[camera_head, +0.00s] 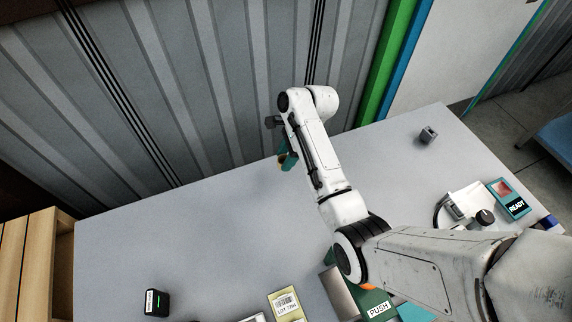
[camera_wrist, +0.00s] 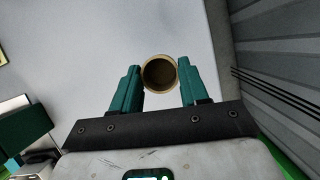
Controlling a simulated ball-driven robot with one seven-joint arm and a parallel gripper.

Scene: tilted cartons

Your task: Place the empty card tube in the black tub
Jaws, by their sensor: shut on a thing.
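The card tube (camera_wrist: 160,73) is held between the two green fingers of my gripper (camera_wrist: 160,85) in the wrist view. It is seen end-on, with a tan rim and a dark hollow inside. In the head view my gripper (camera_head: 287,160) is over the far edge of the grey table, near the corrugated wall, and mostly hidden by my arm. Only a small tan bit of the tube (camera_head: 281,163) shows there. I cannot make out a black tub in either view.
On the grey table (camera_head: 220,225) stand a small black device (camera_head: 157,302) with a green light, a yellow labelled box (camera_head: 286,304), a small grey block (camera_head: 428,134) and a READY device (camera_head: 508,198).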

